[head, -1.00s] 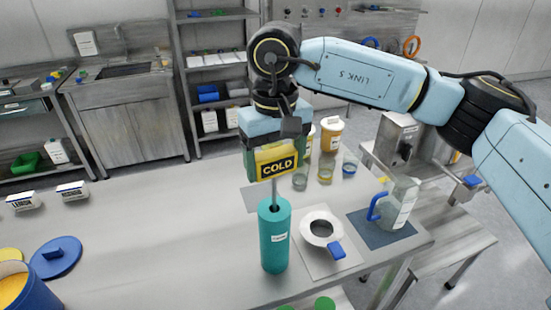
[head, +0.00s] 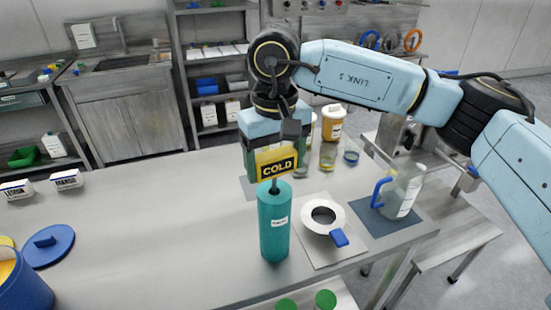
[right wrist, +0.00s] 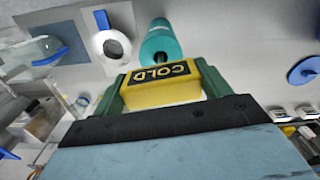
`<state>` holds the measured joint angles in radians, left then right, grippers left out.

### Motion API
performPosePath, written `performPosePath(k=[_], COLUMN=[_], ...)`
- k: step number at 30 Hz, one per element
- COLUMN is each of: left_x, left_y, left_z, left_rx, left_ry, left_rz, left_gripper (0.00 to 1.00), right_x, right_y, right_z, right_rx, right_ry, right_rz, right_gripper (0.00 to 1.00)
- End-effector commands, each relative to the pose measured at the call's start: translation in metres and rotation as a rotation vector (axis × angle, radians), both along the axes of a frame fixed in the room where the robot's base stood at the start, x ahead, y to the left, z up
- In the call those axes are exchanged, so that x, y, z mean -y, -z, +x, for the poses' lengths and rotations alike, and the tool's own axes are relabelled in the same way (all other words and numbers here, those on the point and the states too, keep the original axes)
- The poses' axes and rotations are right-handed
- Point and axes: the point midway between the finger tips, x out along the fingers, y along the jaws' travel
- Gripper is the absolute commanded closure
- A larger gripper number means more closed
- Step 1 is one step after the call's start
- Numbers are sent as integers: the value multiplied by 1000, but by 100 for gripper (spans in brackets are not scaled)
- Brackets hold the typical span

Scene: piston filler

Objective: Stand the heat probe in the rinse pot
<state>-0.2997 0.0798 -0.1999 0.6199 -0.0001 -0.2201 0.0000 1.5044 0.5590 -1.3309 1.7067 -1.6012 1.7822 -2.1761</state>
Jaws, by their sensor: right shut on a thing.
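The heat probe has a yellow head (head: 277,168) marked COLD, with a rod below it. My right gripper (head: 276,160) is shut on the yellow head, with its green fingers on either side. The rinse pot (head: 274,228) is a tall teal cylinder with a small white label, standing upright on the bench. The probe is directly above the pot, and only a short dark stub of rod shows between them; the rest appears to be inside the pot. The right wrist view also shows the yellow head (right wrist: 161,88) in the jaws and the teal pot (right wrist: 160,40) beyond. My left gripper is out of view.
A white ring-shaped vessel (head: 324,212) with a blue handle stands close right of the pot. A glass jug (head: 402,190) with a blue handle stands on a dark mat. Jars (head: 332,122) stand behind. A blue lid (head: 48,245) lies left. The bench between is clear.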

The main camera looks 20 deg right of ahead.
Motion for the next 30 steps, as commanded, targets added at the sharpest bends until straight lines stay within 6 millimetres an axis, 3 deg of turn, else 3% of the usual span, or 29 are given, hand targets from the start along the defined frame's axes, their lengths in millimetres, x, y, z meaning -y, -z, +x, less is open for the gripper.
performPosePath(k=[21, 30], left_x=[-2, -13], left_y=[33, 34], left_z=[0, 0], left_rx=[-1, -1], left_ry=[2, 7], left_rz=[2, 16], left_gripper=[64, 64], right_x=[0, 0], right_y=[38, 40], right_z=[0, 0], right_rx=[0, 1], right_ry=[0, 0], right_rz=[0, 0], right_gripper=[47, 47])
